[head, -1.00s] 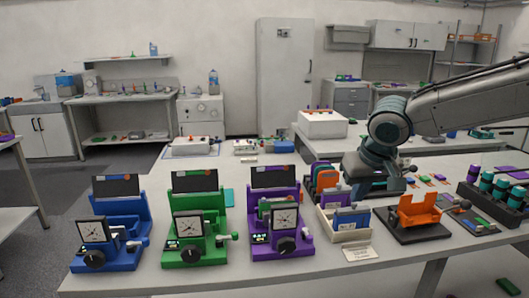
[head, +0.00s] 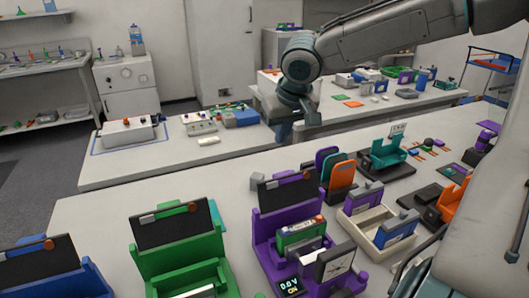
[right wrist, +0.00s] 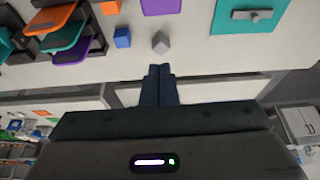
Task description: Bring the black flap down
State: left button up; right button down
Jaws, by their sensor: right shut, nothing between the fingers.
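Three cyclers stand at the front of the table: blue (head: 75,284), green (head: 168,262) and purple (head: 262,226). Each has a black flap standing raised at its back: the blue one's (head: 35,264), the green one's (head: 172,226) and the purple one's (head: 288,191). A green block-like piece (head: 299,236) sits in the purple cycler, whose display reads 0.0 V ON. My right gripper (head: 283,138) points down beyond the purple cycler's flap, apart from it. Its fingers (right wrist: 160,70) are together and empty in the right wrist view. My left gripper is not in view.
A rack of orange and purple pieces (head: 341,174) stands right of the purple flap. A cream tray (head: 362,234) holding a blue piece is nearby, with teal (head: 386,154) and orange (head: 452,200) holders beyond. The tabletop behind the green cycler is mostly clear.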

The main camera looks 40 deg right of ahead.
aim_at(287, 188)
jog(key=x, duration=1)
pick_arm(q)
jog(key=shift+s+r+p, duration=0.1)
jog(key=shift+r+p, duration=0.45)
jog(key=shift+p, duration=0.05)
pick_arm(e)
jog(key=s, duration=0.1)
jog(key=s+r, duration=0.1)
jog(key=s+a, duration=0.1)
jog(key=shift+s+a+r, duration=0.1)
jog(key=shift+s+r, duration=0.1)
jog(key=shift+s, duration=0.2)
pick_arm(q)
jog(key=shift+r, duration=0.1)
